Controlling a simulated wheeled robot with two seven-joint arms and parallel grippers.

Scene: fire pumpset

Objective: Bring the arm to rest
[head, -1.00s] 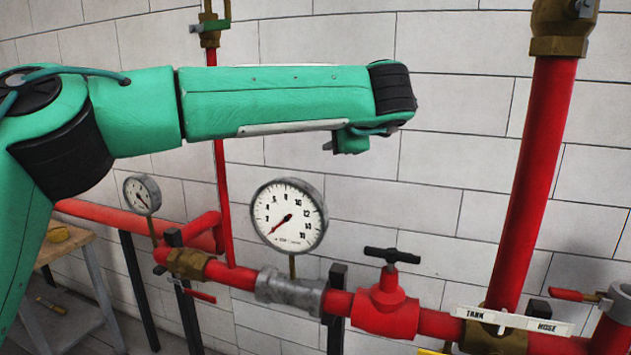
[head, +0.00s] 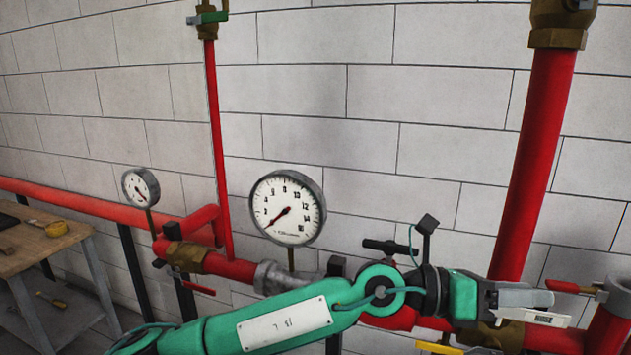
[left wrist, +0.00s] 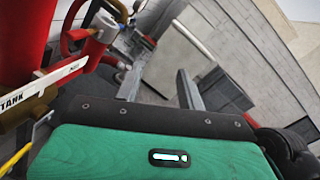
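My left arm, green with black joints, comes in along the bottom of the head view and reaches right. Its gripper (head: 525,298) is in front of the red pipework, near the TANK/HOSE label plate (head: 541,317). In the left wrist view its two grey fingers (left wrist: 158,85) stand apart with nothing between them. The label plate also shows there at the left (left wrist: 40,82). I cannot tell whether the gripper touches the pipework. The arm partly hides the red valve with the black handle (head: 390,247). My right gripper is in neither view.
A large pressure gauge (head: 288,208) and a small one (head: 140,188) stand above the pipe. A thick red pipe (head: 535,165) rises at the right. A wooden bench (head: 35,245) with tools is at the left.

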